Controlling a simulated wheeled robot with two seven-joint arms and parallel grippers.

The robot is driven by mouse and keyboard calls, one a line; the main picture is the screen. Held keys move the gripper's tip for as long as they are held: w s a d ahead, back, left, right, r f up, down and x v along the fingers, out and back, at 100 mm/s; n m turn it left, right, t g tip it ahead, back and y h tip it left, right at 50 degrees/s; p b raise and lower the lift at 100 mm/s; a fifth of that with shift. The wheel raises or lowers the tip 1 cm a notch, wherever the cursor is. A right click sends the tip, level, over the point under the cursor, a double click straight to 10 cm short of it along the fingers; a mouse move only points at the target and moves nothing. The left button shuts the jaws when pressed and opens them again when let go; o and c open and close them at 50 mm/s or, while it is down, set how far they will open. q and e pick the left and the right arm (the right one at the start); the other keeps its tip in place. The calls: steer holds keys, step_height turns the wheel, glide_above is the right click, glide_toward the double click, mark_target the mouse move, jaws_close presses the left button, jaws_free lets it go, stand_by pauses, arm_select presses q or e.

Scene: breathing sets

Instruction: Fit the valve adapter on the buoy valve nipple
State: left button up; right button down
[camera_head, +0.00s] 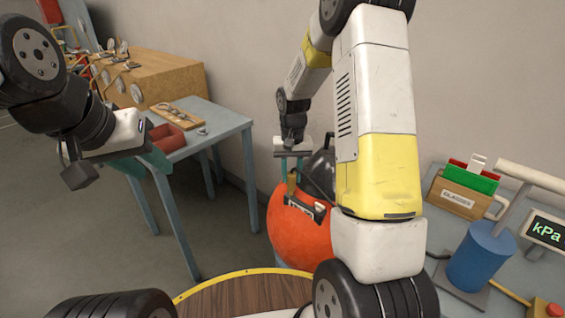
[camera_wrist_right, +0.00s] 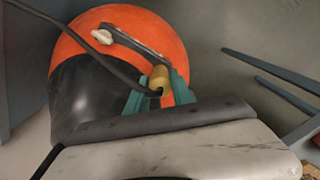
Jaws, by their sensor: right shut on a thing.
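The orange buoy (camera_head: 300,238), with a black end (camera_head: 322,168), stands beyond my right arm in the head view. In the right wrist view the buoy (camera_wrist_right: 160,35) carries a dark bar with a pale knob (camera_wrist_right: 101,37). My right gripper (camera_head: 291,176) is shut on the brass-coloured valve adapter (camera_wrist_right: 159,76), with a black hose running to it. The adapter is held close over the buoy; contact cannot be told. The valve nipple cannot be made out. My left gripper (camera_head: 146,164), with teal fingers, is by the blue table's front edge; its opening is unclear.
The blue table (camera_head: 215,120) at left holds a red tray (camera_head: 167,137) and a wooden board with tools (camera_head: 177,111). At right are a glasses box (camera_head: 462,195), a blue cylinder (camera_head: 480,258) and a kPa display (camera_head: 546,231). A round wooden top (camera_head: 240,297) is in front.

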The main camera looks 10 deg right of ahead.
steer(key=shift+f, duration=1.15)
steer(key=c, duration=1)
jaws_free()
steer(key=shift+c, duration=0.2)
step_height(320, 180, up, 8)
steer(key=shift+f, duration=0.1)
steer(key=s+r+n+t+y, duration=0.1)
steer(key=s+r+t, duration=0.2)
steer(key=s+r, duration=1.05)
steer(key=s+a+r+t, duration=0.1)
steer(key=s+r, duration=0.1)
steer(key=s, duration=0.3)
steer(key=s+a+r+n+t+y, duration=0.1)
steer(key=s+r+t, duration=0.1)
steer(key=s, duration=0.3)
steer(key=shift+s+r, duration=0.3)
steer(key=shift+r, duration=0.3)
